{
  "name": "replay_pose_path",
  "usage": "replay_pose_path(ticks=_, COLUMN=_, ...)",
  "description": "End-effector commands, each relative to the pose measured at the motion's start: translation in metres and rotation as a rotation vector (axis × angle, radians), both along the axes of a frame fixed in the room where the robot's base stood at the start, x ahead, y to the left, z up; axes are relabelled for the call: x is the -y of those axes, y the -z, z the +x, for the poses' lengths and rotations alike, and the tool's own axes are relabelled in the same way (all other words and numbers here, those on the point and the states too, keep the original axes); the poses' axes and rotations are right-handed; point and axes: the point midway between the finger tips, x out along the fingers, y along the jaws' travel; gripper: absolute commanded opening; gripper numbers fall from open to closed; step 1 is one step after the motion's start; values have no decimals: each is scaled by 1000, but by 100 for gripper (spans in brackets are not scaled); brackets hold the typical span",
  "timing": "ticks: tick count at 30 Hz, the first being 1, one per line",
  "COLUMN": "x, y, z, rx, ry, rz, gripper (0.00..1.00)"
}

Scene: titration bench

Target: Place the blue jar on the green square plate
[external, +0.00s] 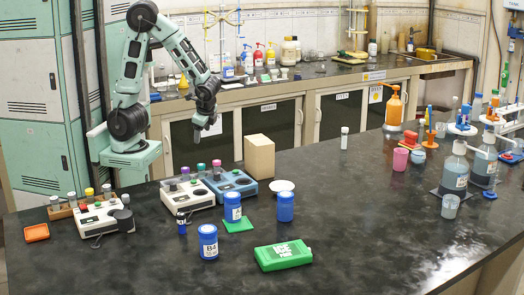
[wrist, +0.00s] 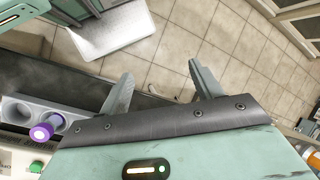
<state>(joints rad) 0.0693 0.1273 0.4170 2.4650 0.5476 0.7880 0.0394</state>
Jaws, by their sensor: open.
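Three blue jars with white labels stand on the black bench in the external view: one at the front (external: 208,243), one at the right (external: 285,207), and one at the middle (external: 232,207). The green square plate (external: 240,226) lies flat at the foot of the middle jar. That jar overlaps the plate's back left part; I cannot tell whether it rests on the plate or just behind it. My gripper (external: 205,130) hangs in the air beyond the bench's back edge, away from the jars. In the wrist view my gripper (wrist: 163,82) is open and empty above the tiled floor.
A small dark blue vial (external: 181,223), white and blue instruments (external: 188,196) and a cardboard box (external: 259,157) stand nearby. The front right bench is clear.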

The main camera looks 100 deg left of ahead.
Motion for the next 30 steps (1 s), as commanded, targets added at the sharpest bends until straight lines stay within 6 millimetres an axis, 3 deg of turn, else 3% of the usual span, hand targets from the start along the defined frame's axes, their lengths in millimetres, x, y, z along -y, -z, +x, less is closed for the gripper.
replay_pose_path(ticks=3, x=-9, y=-5, z=-28, rx=166, ry=-319, rz=-91, gripper=65)
replay_pose_path(ticks=10, x=-16, y=-15, z=-50, rx=383, ry=-695, rz=-168, gripper=65)
replay_pose_path(ticks=23, x=-18, y=-17, z=-53, rx=428, ry=-769, rz=-179, gripper=65)
replay_pose_path(ticks=27, x=-18, y=-33, z=-53, rx=428, ry=-769, rz=-179, gripper=65)
replay_pose_path(ticks=30, x=-18, y=-30, z=-53, rx=427, ry=-769, rz=-179, gripper=65)
